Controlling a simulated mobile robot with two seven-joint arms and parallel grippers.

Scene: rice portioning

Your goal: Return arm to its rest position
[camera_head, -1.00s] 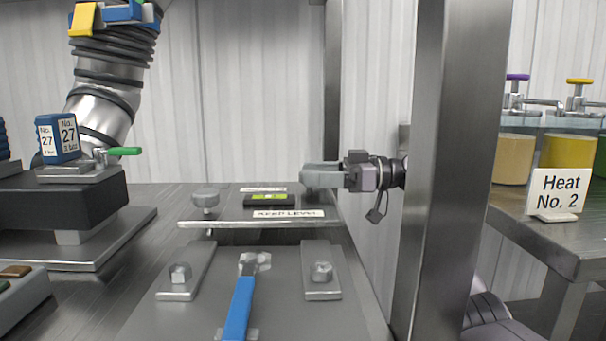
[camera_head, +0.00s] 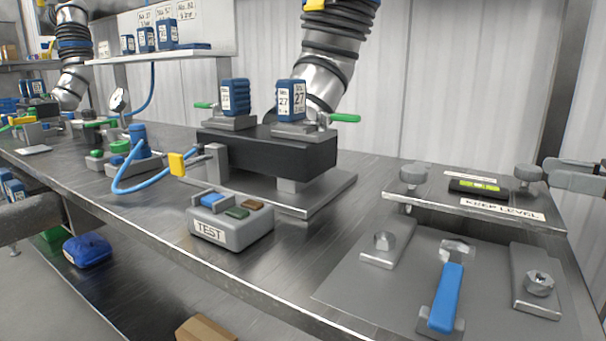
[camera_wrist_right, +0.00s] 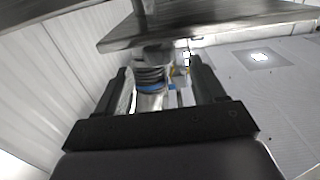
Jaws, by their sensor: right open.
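My right gripper (camera_head: 549,172) shows at the right edge of the head view, beside the right knob (camera_head: 528,173) of a raised levelling plate (camera_head: 420,196). Its two grey fingers point left toward the knob. I cannot tell whether they touch it. In the right wrist view the gripper (camera_wrist_right: 158,68) has its two dark fingers spread, with nothing held between them. A ribbed duct with a blue band (camera_wrist_right: 151,87) shows beyond the gap. My left gripper is not in view.
A green spirit level (camera_head: 478,186) lies on the plate. A blue-handled clamp (camera_head: 446,296) stands in front. A TEST button box (camera_head: 232,229) and a black block (camera_head: 262,151) with numbered blue boxes stand left. In the wrist view a metal slab edge (camera_wrist_right: 200,25) hangs close above the fingers.

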